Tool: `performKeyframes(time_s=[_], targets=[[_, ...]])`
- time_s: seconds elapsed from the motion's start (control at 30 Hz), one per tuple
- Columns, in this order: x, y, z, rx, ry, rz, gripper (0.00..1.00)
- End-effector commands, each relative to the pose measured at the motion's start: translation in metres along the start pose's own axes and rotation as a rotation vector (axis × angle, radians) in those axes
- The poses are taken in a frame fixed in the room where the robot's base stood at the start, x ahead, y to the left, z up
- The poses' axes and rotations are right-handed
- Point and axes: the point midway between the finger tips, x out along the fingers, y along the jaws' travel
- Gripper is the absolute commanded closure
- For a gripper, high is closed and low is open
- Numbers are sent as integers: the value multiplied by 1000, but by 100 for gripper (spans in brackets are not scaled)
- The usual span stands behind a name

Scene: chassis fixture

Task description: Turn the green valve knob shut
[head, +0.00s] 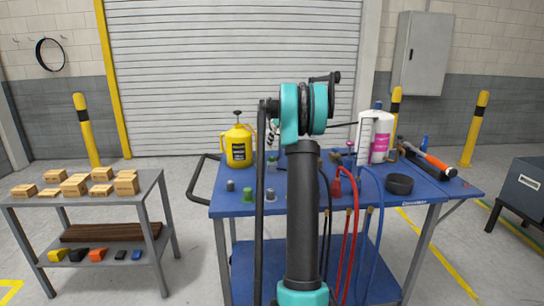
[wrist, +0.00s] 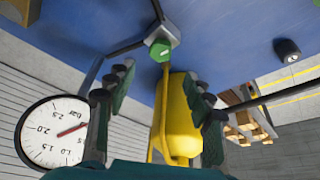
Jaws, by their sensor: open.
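A green knob (wrist: 160,49) sits on a grey fitting with pipes running to it, near the top centre of the wrist view. My gripper (wrist: 160,80) is open and empty, its two dark fingers apart on either side below the knob in the picture. The knob lies beyond the fingertips and I see no contact. In the head view a green cap-like piece (head: 248,195) stands at the table's left front, and I cannot tell whether it is the same knob. My arm hides the middle of the table, and the gripper is not clearly seen there.
A round gauge (wrist: 55,132) with a red needle is at the wrist view's lower left. A yellow sprayer (head: 238,146) stands on the blue table (head: 235,209). Red hose (head: 348,225), blue hose and a black bowl (head: 399,184) are right of my arm. A shelf with boxes (head: 92,191) stands left.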

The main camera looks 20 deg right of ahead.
Motion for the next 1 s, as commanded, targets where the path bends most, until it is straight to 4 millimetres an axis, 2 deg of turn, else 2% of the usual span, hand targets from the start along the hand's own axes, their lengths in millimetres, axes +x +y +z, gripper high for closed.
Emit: performKeyframes(time_s=[0.2,0.43,0.6,0.87,1.0], targets=[[43,0,0,0,0,0,47],[73,0,0,0,0,0,47],[82,0,0,0,0,0,47],[82,0,0,1,0,0,47],[82,0,0,1,0,0,64]])
